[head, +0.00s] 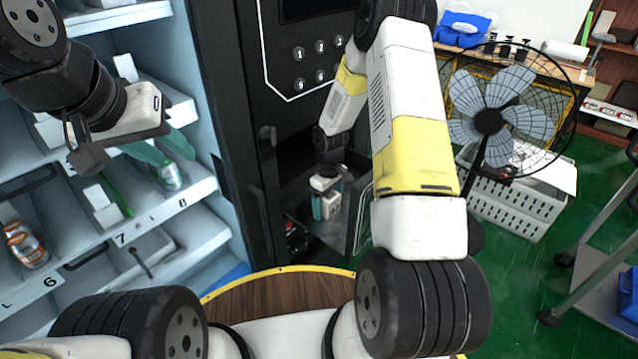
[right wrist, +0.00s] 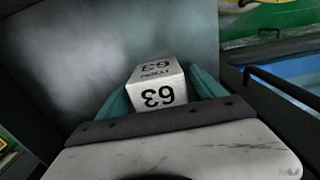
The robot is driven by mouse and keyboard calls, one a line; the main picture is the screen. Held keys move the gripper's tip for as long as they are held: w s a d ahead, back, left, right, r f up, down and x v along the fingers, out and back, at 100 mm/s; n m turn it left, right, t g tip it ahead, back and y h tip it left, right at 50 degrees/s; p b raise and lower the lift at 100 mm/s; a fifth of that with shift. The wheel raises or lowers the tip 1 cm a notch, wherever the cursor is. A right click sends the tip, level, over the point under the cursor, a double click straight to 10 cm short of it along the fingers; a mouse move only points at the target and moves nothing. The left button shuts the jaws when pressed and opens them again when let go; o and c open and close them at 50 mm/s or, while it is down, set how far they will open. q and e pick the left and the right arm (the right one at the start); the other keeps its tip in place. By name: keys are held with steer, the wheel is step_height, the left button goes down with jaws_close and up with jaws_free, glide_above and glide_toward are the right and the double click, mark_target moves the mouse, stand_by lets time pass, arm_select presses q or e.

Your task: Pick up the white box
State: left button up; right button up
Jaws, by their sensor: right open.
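The white box (right wrist: 158,88) is marked 63 and sits between the two teal fingers of my right gripper (right wrist: 163,92) in the right wrist view. The fingers stand on both sides of it and the jaws are open. In the head view the box (head: 331,204) shows small, low in the black machine's opening, with my right gripper (head: 325,200) reaching down over it. I cannot tell whether a finger touches the box. My left gripper (head: 163,150) is at the shelves on the left, its teal fingers apart, just above a green-and-white can (head: 170,175).
The black vending machine (head: 285,150) surrounds my right gripper, with a clear flap (head: 360,215) beside the opening. White shelves (head: 185,205) with cans (head: 28,245) are at left. A fan (head: 490,120) and a light crate (head: 510,200) stand at right.

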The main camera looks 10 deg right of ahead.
steer(key=shift+c, duration=0.5)
steer(key=c, duration=1.4)
